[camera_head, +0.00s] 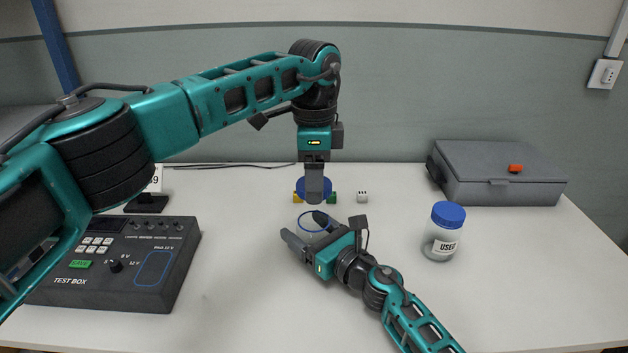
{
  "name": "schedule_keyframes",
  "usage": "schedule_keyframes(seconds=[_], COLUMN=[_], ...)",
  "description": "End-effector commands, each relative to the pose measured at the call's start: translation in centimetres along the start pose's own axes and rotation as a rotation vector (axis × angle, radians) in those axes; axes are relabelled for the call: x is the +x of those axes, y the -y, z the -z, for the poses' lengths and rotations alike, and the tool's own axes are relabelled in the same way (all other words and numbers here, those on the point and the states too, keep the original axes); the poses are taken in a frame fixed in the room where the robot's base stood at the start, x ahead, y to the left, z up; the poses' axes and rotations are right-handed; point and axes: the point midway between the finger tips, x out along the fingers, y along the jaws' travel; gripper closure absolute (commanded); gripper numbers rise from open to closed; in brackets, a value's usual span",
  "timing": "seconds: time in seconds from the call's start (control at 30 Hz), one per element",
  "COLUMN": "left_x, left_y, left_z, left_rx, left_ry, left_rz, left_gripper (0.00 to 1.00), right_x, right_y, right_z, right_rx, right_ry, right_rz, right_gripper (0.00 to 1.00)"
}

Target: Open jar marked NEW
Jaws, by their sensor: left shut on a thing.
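A clear jar (311,233) with a blue ring at its mouth stands on the table in the middle. Its label is not visible. My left gripper (314,190) points down above the jar, shut on a blue lid (300,188) that is apart from the jar. My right gripper (308,232) comes from the lower right, with its fingers on either side of the jar; whether they press on it is not clear. A second jar (440,238), marked USED, stands to the right with its blue lid (448,214) on.
A dark test box (150,262) stands at the left. A grey case (500,175) with an orange latch stands at the back right. Small yellow, green and white blocks (362,196) lie behind the jar.

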Motion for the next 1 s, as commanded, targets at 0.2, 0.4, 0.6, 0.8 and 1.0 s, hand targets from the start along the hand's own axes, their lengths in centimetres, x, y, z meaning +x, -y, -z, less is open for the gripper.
schedule_keyframes(seconds=[0.2,0.4,0.6,0.8,1.0], left_x=[0.0,0.0,-0.3,-0.9,-1.0], left_y=[0.0,0.0,0.0,0.0,0.0], left_z=[0.0,0.0,0.0,0.0,0.0], left_rx=[0.000,0.000,0.000,0.000,0.000], left_ry=[0.000,0.000,0.000,0.000,0.000], left_rz=[0.000,0.000,0.000,0.000,0.000], left_gripper=[0.71,0.71,0.71,0.71,0.71], right_x=[0.0,0.0,-1.2,-4.8,-8.9], right_y=[0.0,0.0,0.0,0.0,0.0], right_z=[0.0,0.0,0.0,0.1,0.1], right_rx=[0.000,0.000,0.000,-0.001,0.000], right_ry=[-0.001,0.000,-0.002,-0.004,-0.003], right_rz=[0.000,0.000,0.001,0.000,0.001], right_gripper=[0.01,0.00,0.00,0.00,0.00])
